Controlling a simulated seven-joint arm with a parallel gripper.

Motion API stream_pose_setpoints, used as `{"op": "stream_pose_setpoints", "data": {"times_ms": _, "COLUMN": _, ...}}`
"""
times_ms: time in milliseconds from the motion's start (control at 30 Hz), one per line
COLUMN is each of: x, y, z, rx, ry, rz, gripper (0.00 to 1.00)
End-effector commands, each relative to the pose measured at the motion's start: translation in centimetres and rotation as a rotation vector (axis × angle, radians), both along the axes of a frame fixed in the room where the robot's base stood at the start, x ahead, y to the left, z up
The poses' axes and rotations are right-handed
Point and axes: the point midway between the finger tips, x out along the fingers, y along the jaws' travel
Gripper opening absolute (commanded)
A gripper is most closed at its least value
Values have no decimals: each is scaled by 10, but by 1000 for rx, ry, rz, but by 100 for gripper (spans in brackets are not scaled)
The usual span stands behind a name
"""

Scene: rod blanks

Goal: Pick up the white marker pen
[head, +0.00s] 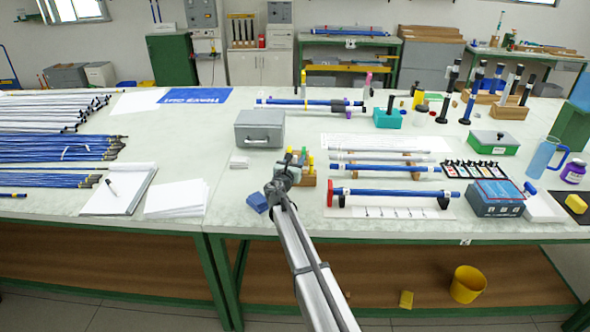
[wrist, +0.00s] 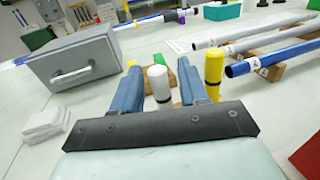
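The white marker pen (wrist: 158,82) stands upright between my gripper's two blue fingers in the wrist view. My gripper (wrist: 159,70) is open, with a visible gap between the pen and each finger. In the head view my gripper (head: 283,168) is at the left side of a small wooden pen holder (head: 309,181) with yellow-topped pens. The white pen is not clearly visible there; my gripper hides part of the holder.
A grey metal box (head: 260,128) stands behind and left of my gripper. A blue block (head: 257,202) lies near the table's front edge. Papers (head: 177,198) lie to the left.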

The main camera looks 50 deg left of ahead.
Motion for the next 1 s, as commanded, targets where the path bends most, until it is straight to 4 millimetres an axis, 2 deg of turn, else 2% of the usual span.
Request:
{"op": "stream_pose_setpoints", "data": {"times_ms": 67, "x": 0, "y": 0, "z": 0, "rx": 0, "ry": 0, "rz": 0, "gripper": 35}}
{"op": "stream_pose_setpoints", "data": {"times_ms": 433, "x": 0, "y": 0, "z": 0, "rx": 0, "ry": 0, "rz": 0, "gripper": 0}}
{"op": "stream_pose_setpoints", "data": {"times_ms": 767, "x": 0, "y": 0, "z": 1, "rx": 0, "ry": 0, "rz": 0, "gripper": 0}}
{"op": "stream_pose_setpoints", "data": {"times_ms": 867, "x": 0, "y": 0, "z": 8, "rx": 2, "ry": 1, "rz": 0, "gripper": 0}}
{"op": "stream_pose_setpoints", "data": {"times_ms": 1000, "x": 0, "y": 0, "z": 28, "rx": 2, "ry": 0, "rz": 0, "gripper": 0}}
